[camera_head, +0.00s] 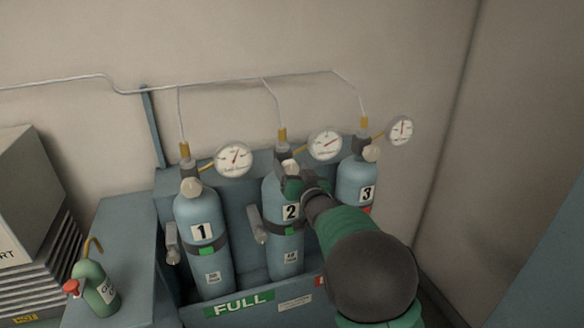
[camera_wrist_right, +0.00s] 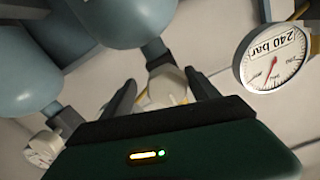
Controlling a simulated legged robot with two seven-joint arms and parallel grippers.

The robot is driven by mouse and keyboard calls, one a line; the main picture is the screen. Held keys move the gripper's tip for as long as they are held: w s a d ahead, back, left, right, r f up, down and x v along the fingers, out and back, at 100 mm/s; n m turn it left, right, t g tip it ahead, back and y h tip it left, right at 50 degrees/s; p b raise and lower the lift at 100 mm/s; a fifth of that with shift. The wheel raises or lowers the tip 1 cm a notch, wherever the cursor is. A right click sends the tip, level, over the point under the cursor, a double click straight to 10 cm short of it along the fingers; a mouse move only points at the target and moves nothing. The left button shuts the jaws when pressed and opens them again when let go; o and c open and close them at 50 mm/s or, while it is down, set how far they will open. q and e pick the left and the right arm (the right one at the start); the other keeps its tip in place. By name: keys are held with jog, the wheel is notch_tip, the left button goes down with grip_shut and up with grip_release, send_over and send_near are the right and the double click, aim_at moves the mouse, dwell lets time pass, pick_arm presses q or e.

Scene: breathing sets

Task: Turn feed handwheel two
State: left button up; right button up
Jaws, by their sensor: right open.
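Cylinder 2 (camera_head: 283,245) is the middle of three blue gas cylinders and stands upright in the rack. Its cream handwheel (camera_head: 289,165) is on the valve at the top and is partly hidden by my right gripper (camera_head: 291,178). In the right wrist view the cream knob (camera_wrist_right: 167,88) lies between the two dark fingers of my open right gripper (camera_wrist_right: 160,82). One finger is on each side of it; I cannot tell whether either touches. My left gripper is not in view.
Cylinder 1 (camera_head: 203,262) stands left and cylinder 3 (camera_head: 354,178) right. A round gauge (camera_head: 325,144) sits close to the gripper on the right. Thin pipes (camera_head: 272,97) rise behind. A green bottle (camera_head: 97,288) stands on the left ledge.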

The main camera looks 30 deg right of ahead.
jog(key=shift+d, duration=0.15)
jog(key=shift+c, duration=1.4)
jog(key=shift+a+r, duration=0.25)
jog(key=shift+a, duration=0.5)
jog(key=c, duration=0.5)
jog(key=shift+c, duration=1.1)
jog(key=shift+s+d, duration=0.1)
jog(key=c, duration=0.4)
jog(key=shift+o, duration=0.2)
jog(key=shift+d, duration=0.1)
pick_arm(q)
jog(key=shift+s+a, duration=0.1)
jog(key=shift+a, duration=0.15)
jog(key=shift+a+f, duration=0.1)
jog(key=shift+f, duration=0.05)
